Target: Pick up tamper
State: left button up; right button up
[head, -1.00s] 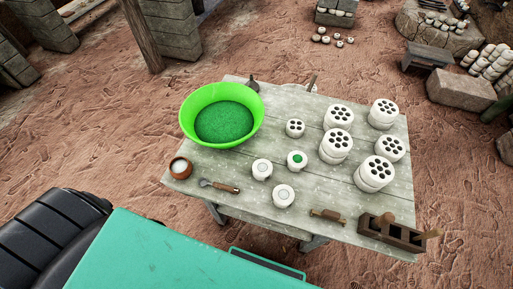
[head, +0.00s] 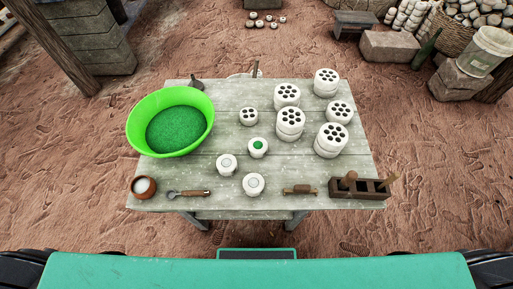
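I cannot tell for certain which tool is the tamper. A small wooden tool (head: 299,190) lies near the table's front edge, right of the middle. A dark wooden block with openings (head: 360,189) stands at the front right corner, with a rounded wooden knob (head: 350,178) showing above it. A dark tool (head: 196,84) stands at the back edge beside the green bowl, and a brown handle (head: 255,70) rises behind the table. Neither of my grippers is in view.
The wooden table (head: 200,200) holds a green bowl (head: 136,134), a small brown pot (head: 144,187), a scoop-like tool (head: 190,193), small white cups (head: 254,184) and several holed white cylinders (head: 290,124).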

aim_at(352, 175)
jog(key=z, duration=1.25)
